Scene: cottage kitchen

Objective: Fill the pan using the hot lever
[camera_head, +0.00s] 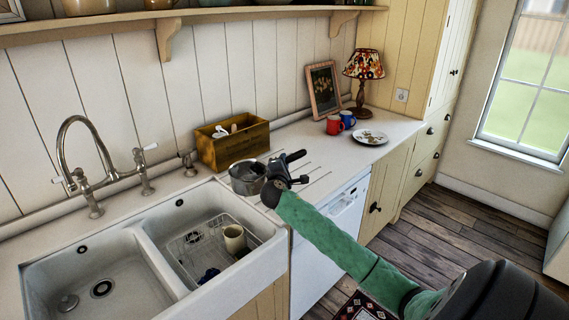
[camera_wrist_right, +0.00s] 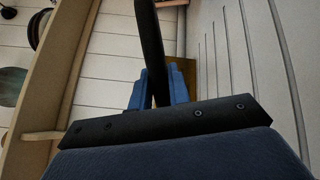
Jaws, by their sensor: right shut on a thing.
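The metal pan (camera_head: 246,179) is on or just above the draining area right of the sink; I cannot tell if it touches. Its black handle (camera_head: 295,156) points up and right. My right gripper (camera_head: 279,172) is shut on the handle. In the right wrist view, the blue fingers of my right gripper (camera_wrist_right: 160,88) close around the dark handle (camera_wrist_right: 150,40). The tap (camera_head: 77,130) arches over the double sink (camera_head: 137,236), with a white-tipped lever on its right (camera_head: 148,147) and another at its left (camera_head: 58,180). I cannot tell which is hot. My left gripper is not in view.
A wire rack (camera_head: 191,259) with a cream cup (camera_head: 234,238) stands in the right basin; the left basin (camera_head: 88,285) is empty. A wooden box (camera_head: 233,146) stands behind the pan. Red and blue mugs (camera_head: 334,125), a plate (camera_head: 370,137) and a lamp (camera_head: 363,68) are further right.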

